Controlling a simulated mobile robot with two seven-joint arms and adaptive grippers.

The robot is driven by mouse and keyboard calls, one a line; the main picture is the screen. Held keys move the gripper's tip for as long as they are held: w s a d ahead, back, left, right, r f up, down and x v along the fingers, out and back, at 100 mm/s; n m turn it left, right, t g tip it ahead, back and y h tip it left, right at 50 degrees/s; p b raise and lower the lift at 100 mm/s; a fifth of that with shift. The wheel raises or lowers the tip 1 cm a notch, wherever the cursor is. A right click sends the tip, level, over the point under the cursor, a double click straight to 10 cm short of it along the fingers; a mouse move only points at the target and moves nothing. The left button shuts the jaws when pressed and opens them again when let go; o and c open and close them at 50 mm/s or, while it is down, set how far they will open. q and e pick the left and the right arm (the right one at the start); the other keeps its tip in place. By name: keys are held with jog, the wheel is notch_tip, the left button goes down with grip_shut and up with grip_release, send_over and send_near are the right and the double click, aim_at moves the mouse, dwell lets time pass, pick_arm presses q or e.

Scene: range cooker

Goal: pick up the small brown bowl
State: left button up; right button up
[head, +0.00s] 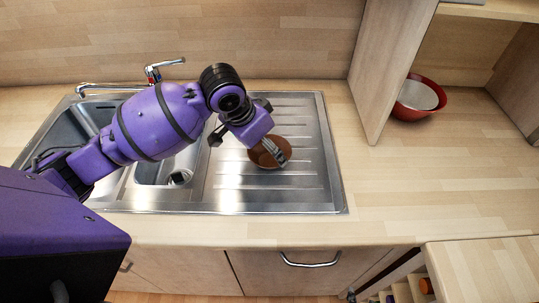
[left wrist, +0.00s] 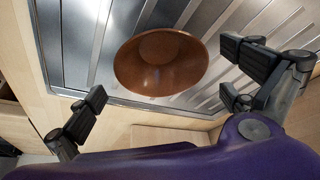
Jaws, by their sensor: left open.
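The small brown bowl (head: 258,158) sits upright on the ribbed steel drainboard (head: 307,185), right of the sink basins. My left gripper (head: 246,145) is at the bowl in the head view, with one finger overlapping its right part and the other finger left of it. In the left wrist view the bowl (left wrist: 160,65) shows its whole rim and hollow inside, empty. The open fingers of the left gripper (left wrist: 166,80) stand apart on either side of it, with visible gaps. My right gripper is out of both views.
A chrome tap (head: 153,73) stands behind the sink basins (head: 160,171). A wooden upright panel (head: 388,70) rises at the right, with a red bowl (head: 408,112) holding a white one behind it. The counter (head: 400,190) right of the drainboard is clear.

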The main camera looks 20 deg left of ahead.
aim_at(269, 156)
pick_arm(q)
jog(key=shift+x, duration=1.25)
jog(key=shift+w, duration=0.1)
jog(key=c, duration=1.1)
jog(key=shift+r, duration=0.15)
